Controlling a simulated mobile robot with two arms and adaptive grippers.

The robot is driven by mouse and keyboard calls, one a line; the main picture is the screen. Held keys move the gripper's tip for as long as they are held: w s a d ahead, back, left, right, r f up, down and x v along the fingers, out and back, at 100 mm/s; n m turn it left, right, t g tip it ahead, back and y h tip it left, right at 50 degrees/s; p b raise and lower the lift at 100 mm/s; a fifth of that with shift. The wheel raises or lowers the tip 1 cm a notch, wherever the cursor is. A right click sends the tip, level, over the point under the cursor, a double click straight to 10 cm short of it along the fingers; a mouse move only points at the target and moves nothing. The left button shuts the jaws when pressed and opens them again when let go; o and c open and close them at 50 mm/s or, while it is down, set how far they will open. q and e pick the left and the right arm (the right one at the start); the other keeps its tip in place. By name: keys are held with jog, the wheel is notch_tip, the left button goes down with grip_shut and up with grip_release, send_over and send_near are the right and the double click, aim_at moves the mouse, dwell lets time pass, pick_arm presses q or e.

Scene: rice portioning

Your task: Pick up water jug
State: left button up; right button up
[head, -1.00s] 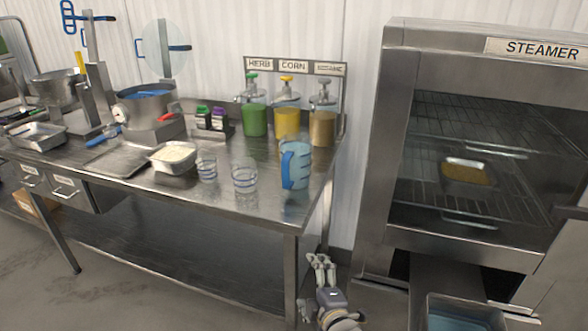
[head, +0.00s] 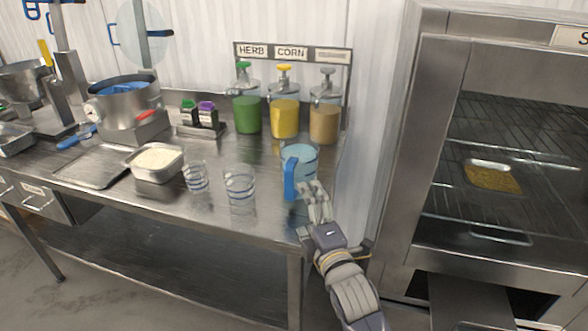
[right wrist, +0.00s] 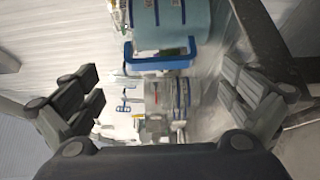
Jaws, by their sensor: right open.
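The water jug (head: 300,160) is a clear blue-tinted pitcher with a blue handle (head: 290,178). It stands upright at the right end of the steel table. My right gripper (head: 314,200) is open at the table's front right corner, close in front of the jug and overlapping its lower right part in the head view. In the right wrist view the jug (right wrist: 172,22) and its blue handle (right wrist: 160,58) show ahead, between and beyond the spread fingers (right wrist: 160,100). The gripper holds nothing; whether a fingertip touches the jug I cannot tell. My left gripper is out of view.
Two clear glasses with blue bands (head: 239,184) (head: 195,176) stand left of the jug. A rice pan (head: 156,176) is farther left. Herb, corn and brown dispensers (head: 325,122) stand behind the jug. The steamer (head: 405,150) is at the right, across a gap.

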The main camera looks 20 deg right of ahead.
aim_at(297, 172)
jog(key=w, duration=0.3)
jog(key=shift+w+r, duration=0.15)
jog(key=shift+w, duration=0.7)
jog(key=shift+w+d+p, duration=0.15)
jog(key=shift+w+p, duration=0.2)
jog(key=shift+w, duration=0.25)
jog(key=w, duration=0.3)
jog(key=shift+d+p, duration=0.15)
jog(key=shift+p, duration=0.15)
jog(key=shift+w+f, duration=0.2)
jog(key=shift+w, duration=0.35)
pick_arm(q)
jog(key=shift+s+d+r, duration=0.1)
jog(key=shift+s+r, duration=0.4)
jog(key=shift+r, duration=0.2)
pick_arm(e)
jog(key=shift+c, duration=0.6)
